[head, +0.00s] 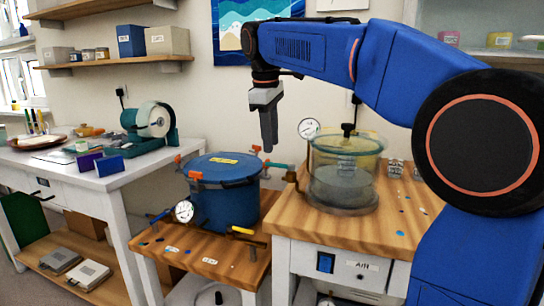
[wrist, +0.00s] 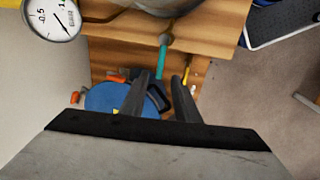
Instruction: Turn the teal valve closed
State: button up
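The teal valve handle (head: 277,165) is a short bar at the left side of the glass chamber (head: 343,175), pointing left toward the blue pot. In the wrist view the teal handle (wrist: 162,58) runs lengthwise from a round brass-coloured fitting (wrist: 165,39) toward my fingers. My gripper (head: 269,148) hangs pointing down just above the handle's left end. In the wrist view my gripper (wrist: 160,80) has its two dark fingers apart with nothing held. The handle's near end shows at the gap between the fingertips. I cannot tell the exact height between them.
The blue pot (head: 224,196) with orange clamps stands close on the left, on a lower wooden surface (head: 205,258). A pressure gauge (head: 309,128) rises behind the handle. A yellow-handled valve (head: 243,231) is at the pot's front. The chamber stands on a higher wooden top (head: 385,230).

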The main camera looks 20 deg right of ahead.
aim_at(272, 165)
jog(key=shift+w+d+f, duration=0.1)
jog(key=shift+w+f, duration=0.05)
jog(key=shift+f, duration=0.75)
jog(key=shift+w+d+f, duration=0.1)
jog(key=shift+w+f, duration=0.05)
jog(key=shift+f, duration=0.8)
jog(key=shift+w+d+f, duration=0.1)
jog(key=shift+w+f, duration=0.05)
jog(key=shift+f, duration=0.75)
grip_shut()
